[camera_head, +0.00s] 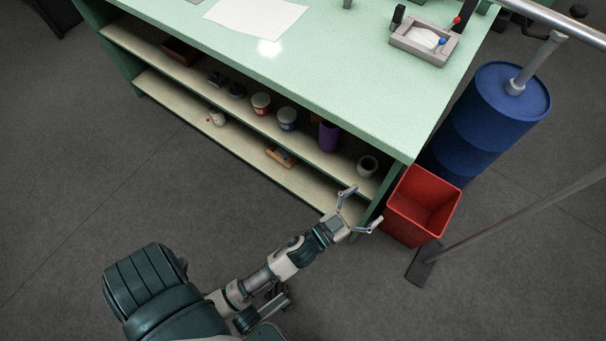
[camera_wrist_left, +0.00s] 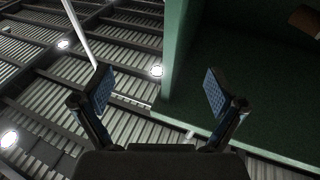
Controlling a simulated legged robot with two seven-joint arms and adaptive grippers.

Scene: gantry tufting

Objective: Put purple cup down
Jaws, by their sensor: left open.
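The purple cup (camera_head: 328,136) stands on the upper shelf of the green bench, toward its right end, under the benchtop. My left gripper (camera_head: 364,207) is open and empty in front of the bench's right end, below and to the right of the cup in the picture and apart from it. The left wrist view shows its two blue-padded fingers (camera_wrist_left: 158,90) spread with nothing between them. I cannot make out the purple cup in that view. My right gripper is not in view.
The upper shelf (camera_head: 140,44) also holds red and blue tubs (camera_head: 261,103) and a dark round pot (camera_head: 367,165). A red bin (camera_head: 424,204) stands right of my left gripper, before a blue drum (camera_head: 490,120). A grey tray (camera_head: 425,40) sits on the benchtop (camera_head: 340,75).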

